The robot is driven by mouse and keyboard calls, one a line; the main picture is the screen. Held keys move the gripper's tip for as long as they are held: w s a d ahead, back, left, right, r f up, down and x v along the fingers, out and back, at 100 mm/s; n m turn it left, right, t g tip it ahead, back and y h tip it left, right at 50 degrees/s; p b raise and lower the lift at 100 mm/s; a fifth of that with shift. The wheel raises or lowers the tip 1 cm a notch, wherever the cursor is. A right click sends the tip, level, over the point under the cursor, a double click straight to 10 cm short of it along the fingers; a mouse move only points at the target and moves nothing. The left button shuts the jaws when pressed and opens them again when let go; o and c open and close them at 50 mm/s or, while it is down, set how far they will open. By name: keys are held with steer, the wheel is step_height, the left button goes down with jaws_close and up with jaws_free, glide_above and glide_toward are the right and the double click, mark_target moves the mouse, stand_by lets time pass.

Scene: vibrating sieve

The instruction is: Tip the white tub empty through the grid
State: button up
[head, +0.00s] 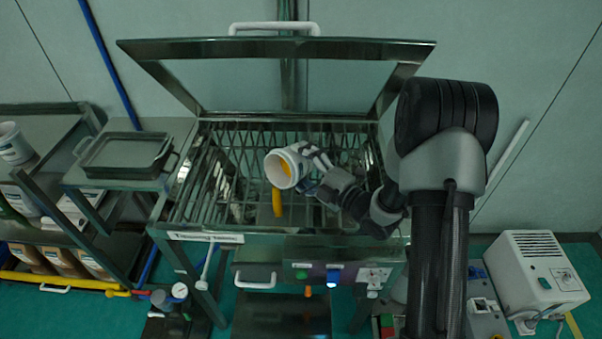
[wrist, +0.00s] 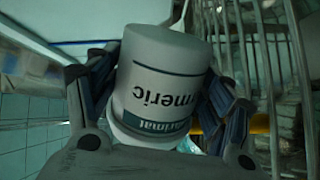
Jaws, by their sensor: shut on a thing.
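The white tub (head: 282,168) is held over the grid (head: 235,160) of the sieve, tilted on its side with its mouth facing left and toward the front. Some yellow-orange stuff shows inside its mouth. My gripper (head: 316,168) is shut around the tub from the right. In the wrist view the tub (wrist: 163,75) sits between both fingers, and its label, reading "meric" in part, appears upside down. A yellow-orange streak (head: 277,203) shows just below the mouth; I cannot tell whether it is falling powder or a solid thing.
The sieve's framed lid (head: 275,48) stands open behind the grid. A metal tray (head: 125,152) lies on the side table at left, and another white tub (head: 13,143) stands on the far-left shelf. A control panel with a lit blue button (head: 333,275) is on the front.

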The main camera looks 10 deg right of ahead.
mark_target(292, 165)
steer(key=shift+s+a+r+n+b, duration=0.15)
steer(key=shift+r+n+b, duration=0.3)
steer(key=shift+n+b, duration=0.4)
steer(key=shift+s+a+r+n, duration=0.2)
steer(key=shift+r+n, duration=0.25)
steer(key=shift+n, duration=0.15)
steer(key=shift+s+a+r+n, duration=0.2)
steer(key=shift+r+n, duration=0.2)
steer(key=shift+n, duration=0.15)
steer(key=shift+s+a+r+n+y, duration=0.1)
steer(key=shift+s+a+r+n, duration=0.25)
steer(key=shift+n, duration=0.6)
steer(key=shift+s+a+r+n+y, duration=0.1)
steer(key=shift+s+a+r+n, duration=0.3)
steer(key=shift+n, duration=0.6)
steer(key=shift+s+a+r+n+y, duration=0.1)
steer(key=shift+s+a+r+n, duration=0.25)
steer(key=shift+n, duration=0.6)
steer(key=shift+w+a+f, duration=0.1)
steer(key=shift+w+a, duration=0.05)
